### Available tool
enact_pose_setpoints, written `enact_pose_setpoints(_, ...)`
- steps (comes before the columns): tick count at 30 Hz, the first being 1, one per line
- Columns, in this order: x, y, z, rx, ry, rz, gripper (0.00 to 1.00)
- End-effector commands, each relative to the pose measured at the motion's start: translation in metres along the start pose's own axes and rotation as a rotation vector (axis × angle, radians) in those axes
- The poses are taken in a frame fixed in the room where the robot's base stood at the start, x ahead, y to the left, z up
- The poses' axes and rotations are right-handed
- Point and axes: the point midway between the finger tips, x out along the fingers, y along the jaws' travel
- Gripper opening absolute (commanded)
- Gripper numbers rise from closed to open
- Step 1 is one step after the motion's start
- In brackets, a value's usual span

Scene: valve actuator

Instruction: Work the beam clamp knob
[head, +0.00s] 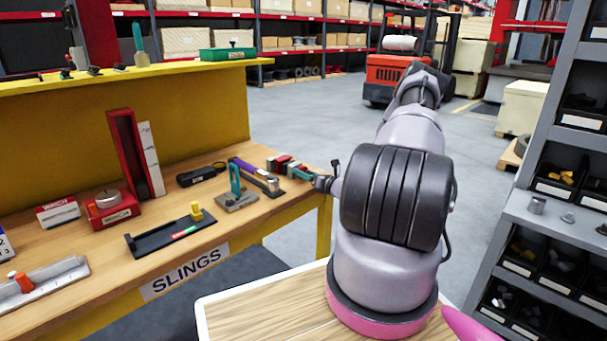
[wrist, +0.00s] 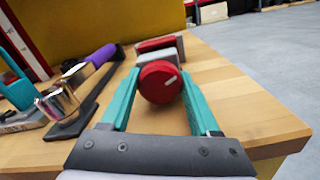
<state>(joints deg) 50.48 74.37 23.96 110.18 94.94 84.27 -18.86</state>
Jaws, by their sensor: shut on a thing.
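The beam clamp (wrist: 160,46) is a red and grey block near the right end of the wooden bench. The fingers and wrist partly hide the knob there.
Left of the clamp are a purple-handled tool (wrist: 100,58) on a dark base and a teal-handled tool (head: 236,186). A black tray (head: 170,235) with a yellow piece lies nearer. The bench's right edge is close to my gripper. A grey bin shelf (head: 555,205) stands at right.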

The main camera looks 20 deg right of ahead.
Motion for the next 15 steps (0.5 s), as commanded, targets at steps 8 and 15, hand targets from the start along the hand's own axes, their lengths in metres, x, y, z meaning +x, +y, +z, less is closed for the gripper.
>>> enact_pose_setpoints(8,-0.0007,-0.0008,-0.0008,0.150,0.002,-0.002,0.07)
enact_pose_setpoints(15,-0.0009,-0.0011,-0.0007,0.208,0.001,-0.002,0.07)
